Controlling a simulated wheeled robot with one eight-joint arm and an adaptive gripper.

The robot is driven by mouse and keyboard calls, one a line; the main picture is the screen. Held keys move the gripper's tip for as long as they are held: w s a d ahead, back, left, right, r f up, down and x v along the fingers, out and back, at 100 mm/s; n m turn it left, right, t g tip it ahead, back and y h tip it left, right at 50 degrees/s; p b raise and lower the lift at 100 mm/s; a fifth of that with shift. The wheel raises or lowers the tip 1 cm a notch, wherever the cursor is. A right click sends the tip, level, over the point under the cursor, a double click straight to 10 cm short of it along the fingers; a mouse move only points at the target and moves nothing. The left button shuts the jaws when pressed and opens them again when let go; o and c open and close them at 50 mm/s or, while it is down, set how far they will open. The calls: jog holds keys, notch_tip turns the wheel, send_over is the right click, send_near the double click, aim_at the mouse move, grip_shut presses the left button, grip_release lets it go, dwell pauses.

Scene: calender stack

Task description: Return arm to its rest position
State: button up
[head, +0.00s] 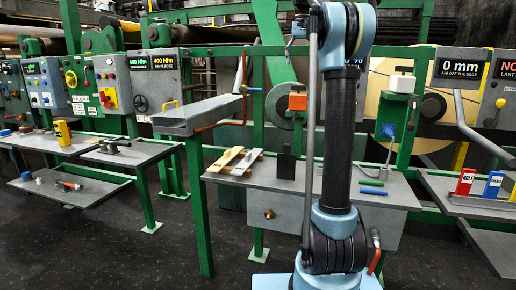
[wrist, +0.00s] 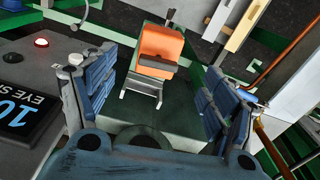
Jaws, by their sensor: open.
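My arm (head: 338,140) stands upright in the right middle of the head view, in front of the work table, and its top runs out of the frame. My gripper (wrist: 160,78) shows in the wrist view with its two blue padded fingers spread wide apart. Nothing is held between the fingers. An orange block-like part (wrist: 160,50) on a grey bracket shows beyond the gap, apart from the fingers. I cannot make out the gripper clearly in the head view.
The grey middle table (head: 240,183) holds a wooden piece (head: 238,160), a dark upright block (head: 286,164) and blue and green rods (head: 372,187). An orange box (head: 297,102) is on the green frame behind. A grey sloped beam (head: 197,114) juts out at left. Dark floor (head: 130,260) is clear.

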jog(key=s+f+n+t, duration=0.1)
jog(key=s+f, duration=1.9)
jog(key=f, duration=0.4)
jog(key=s+f+n+t, duration=0.1)
jog(key=s+f, duration=1.9)
jog(key=f, duration=0.5)
jog(key=shift+s+a+f, duration=0.15)
jog(key=shift+s+a, duration=0.15)
jog(key=shift+s, duration=0.1)
jog(key=shift+w+f, duration=0.2)
jog(key=shift+w, duration=0.25)
